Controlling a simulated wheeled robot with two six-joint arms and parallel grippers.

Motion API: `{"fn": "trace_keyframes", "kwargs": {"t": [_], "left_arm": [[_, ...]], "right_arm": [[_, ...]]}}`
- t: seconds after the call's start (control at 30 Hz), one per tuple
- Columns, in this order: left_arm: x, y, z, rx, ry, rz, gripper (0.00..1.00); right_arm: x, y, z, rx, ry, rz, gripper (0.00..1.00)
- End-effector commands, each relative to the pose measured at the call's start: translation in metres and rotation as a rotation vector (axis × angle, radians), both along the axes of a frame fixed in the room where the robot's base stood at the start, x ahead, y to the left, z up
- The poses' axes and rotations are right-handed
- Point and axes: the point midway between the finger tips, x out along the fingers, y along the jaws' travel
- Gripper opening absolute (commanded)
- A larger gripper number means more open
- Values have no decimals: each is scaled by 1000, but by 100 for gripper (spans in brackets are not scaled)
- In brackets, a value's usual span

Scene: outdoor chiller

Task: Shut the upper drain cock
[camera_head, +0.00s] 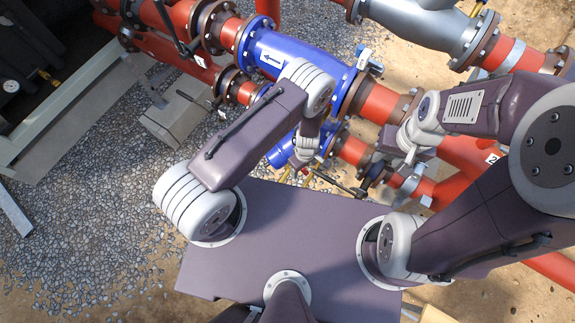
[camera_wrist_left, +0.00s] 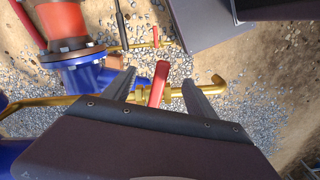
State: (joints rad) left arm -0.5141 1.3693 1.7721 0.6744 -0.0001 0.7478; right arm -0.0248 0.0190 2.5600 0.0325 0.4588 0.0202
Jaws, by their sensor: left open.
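In the left wrist view, a brass drain cock (camera_wrist_left: 176,93) with a red lever (camera_wrist_left: 160,80) sits on a brass pipe ending in an elbow at the right. The lever stands crosswise to the pipe in this view. My left gripper (camera_wrist_left: 159,70) is open, with one finger on each side of the lever and gaps visible. A second brass cock with a red lever (camera_wrist_left: 155,36) lies farther up the picture. I cannot tell which is the upper one. In the head view, my left wrist hides most of this area. My right gripper (camera_head: 388,160) is by the red pipe, its fingers unclear.
A blue body with a white arrow (camera_head: 285,55) joins the flanged red pipes (camera_head: 380,103). A smaller blue fitting (camera_head: 281,152) lies below it. Another red pipe line with a grey valve body (camera_head: 425,25) runs at the upper right. Gravel (camera_head: 90,210) at the left is open.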

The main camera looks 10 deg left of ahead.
Motion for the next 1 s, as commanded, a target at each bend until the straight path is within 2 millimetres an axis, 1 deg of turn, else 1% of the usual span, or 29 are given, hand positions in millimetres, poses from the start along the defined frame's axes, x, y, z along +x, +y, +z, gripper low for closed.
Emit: {"fn": "trace_keyframes", "kwargs": {"t": [0.27,0.37,0.5,0.83,0.9,1.0], "left_arm": [[0,0,2,0,0,0,65],[0,0,10,0,0,0,65],[0,0,29,0,0,0,65],[0,0,69,0,0,0,65],[0,0,73,0,0,0,65],[0,0,71,0,0,0,65]], "right_arm": [[0,0,2,0,0,0,36],[0,0,10,0,0,0,36],[0,0,28,0,0,0,36],[0,0,68,0,0,0,36],[0,0,73,0,0,0,36],[0,0,71,0,0,0,36]]}}
